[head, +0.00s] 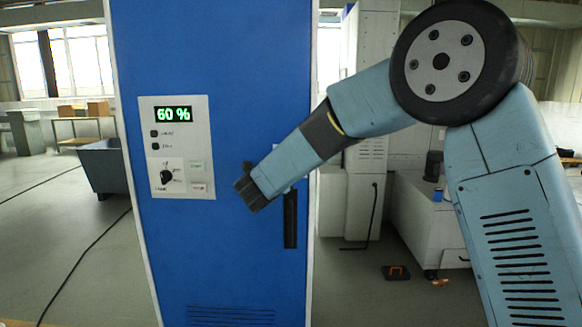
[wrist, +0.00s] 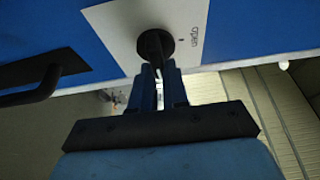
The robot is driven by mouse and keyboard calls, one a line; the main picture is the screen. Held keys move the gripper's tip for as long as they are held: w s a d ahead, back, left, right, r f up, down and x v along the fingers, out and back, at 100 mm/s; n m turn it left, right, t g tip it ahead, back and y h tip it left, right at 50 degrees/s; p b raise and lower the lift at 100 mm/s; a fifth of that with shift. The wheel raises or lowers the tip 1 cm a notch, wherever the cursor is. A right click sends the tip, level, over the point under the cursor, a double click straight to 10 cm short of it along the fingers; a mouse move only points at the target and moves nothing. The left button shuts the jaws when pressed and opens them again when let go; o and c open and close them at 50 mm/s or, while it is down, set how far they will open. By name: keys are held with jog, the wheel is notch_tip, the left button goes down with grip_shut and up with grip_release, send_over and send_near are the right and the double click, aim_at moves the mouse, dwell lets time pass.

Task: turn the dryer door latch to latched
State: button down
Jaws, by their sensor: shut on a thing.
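The dryer (head: 225,90) is a tall blue cabinet with a white edge, in the middle of the head view. The latch (wrist: 157,45) is a round black knob on a white plate (wrist: 110,18) in the wrist view. A word like "OPEN" and a small dot mark the plate to the right of the knob. My gripper (wrist: 157,72) is shut on the latch, its fingers on either side of the knob's black grip. In the head view my gripper (head: 247,188) is against the door front and hides the latch. How far the latch is turned cannot be told.
A black door handle (head: 290,220) is just below my gripper; it also shows in the wrist view (wrist: 30,85). A control panel (head: 180,110) reading 60 % with a knob is to the left. White machines (head: 425,225) stand at the right, a grey bin (head: 100,165) at the left.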

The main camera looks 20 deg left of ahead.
jog(key=shift+d+f, duration=0.1)
jog(key=shift+f, duration=0.2)
jog(key=c, duration=1.4)
grip_release()
jog(key=shift+w, duration=0.1)
jog(key=shift+o, duration=1.4)
jog(key=shift+r, duration=0.1)
jog(key=shift+r, duration=0.1)
jog(key=s+a, duration=0.2)
jog(key=s, duration=1.1)
jog(key=shift+s+a, duration=0.15)
jog(key=shift+s, duration=0.2)
